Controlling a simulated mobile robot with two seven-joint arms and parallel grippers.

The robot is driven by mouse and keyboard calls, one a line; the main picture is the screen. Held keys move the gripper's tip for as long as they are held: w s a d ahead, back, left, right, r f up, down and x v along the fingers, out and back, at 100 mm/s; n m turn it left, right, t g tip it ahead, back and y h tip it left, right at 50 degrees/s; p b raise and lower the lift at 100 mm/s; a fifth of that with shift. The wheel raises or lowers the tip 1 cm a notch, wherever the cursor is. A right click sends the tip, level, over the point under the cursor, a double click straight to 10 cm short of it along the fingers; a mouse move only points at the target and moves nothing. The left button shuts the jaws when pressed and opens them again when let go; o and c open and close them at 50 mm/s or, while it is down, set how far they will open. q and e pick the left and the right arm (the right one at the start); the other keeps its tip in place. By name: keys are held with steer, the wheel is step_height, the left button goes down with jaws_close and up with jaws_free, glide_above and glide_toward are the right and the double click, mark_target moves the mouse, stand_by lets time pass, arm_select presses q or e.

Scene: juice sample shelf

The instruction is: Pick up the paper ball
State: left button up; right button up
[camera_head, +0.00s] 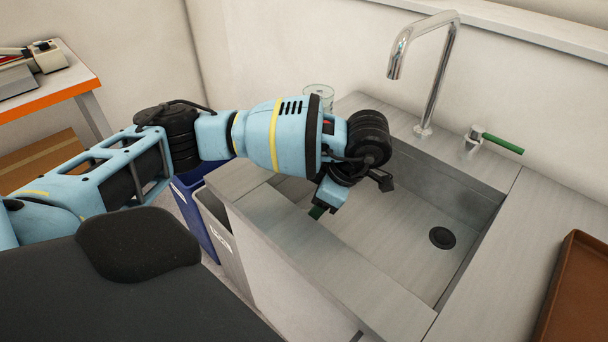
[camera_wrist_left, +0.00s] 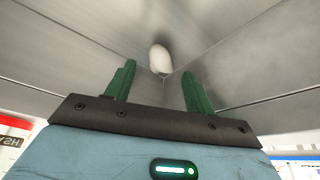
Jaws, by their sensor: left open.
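My left gripper (camera_head: 317,211) reaches down into the left side of the sink (camera_head: 385,230), seen from behind with its green fingertips partly hidden by the wrist. In the left wrist view its two green fingers (camera_wrist_left: 159,72) stand apart with a gap between them. A small whitish rounded object, probably the paper ball (camera_wrist_left: 159,57), shows beyond the fingertips near a corner where grey walls meet. I cannot tell how far it is from the fingers; it does not appear gripped. In the head view it is hidden behind my arm. My right gripper is not in view.
A chrome faucet (camera_head: 450,70) and a green-handled tap (camera_head: 500,142) stand behind the sink. A clear glass (camera_head: 320,92) is on the counter behind my wrist. A brown tray (camera_head: 578,290) lies at right. Blue (camera_head: 196,215) and grey bins (camera_head: 220,240) stand left of the counter.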

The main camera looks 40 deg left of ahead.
mark_target(308, 211)
arm_select(q)
steer(key=shift+a+x, duration=0.15)
steer(key=shift+x, duration=1.15)
steer(key=shift+a+x, duration=0.1)
steer(key=shift+x, duration=1.2)
steer(key=shift+s+r, duration=0.1)
steer(key=shift+s, duration=0.05)
steer(key=c, duration=0.7)
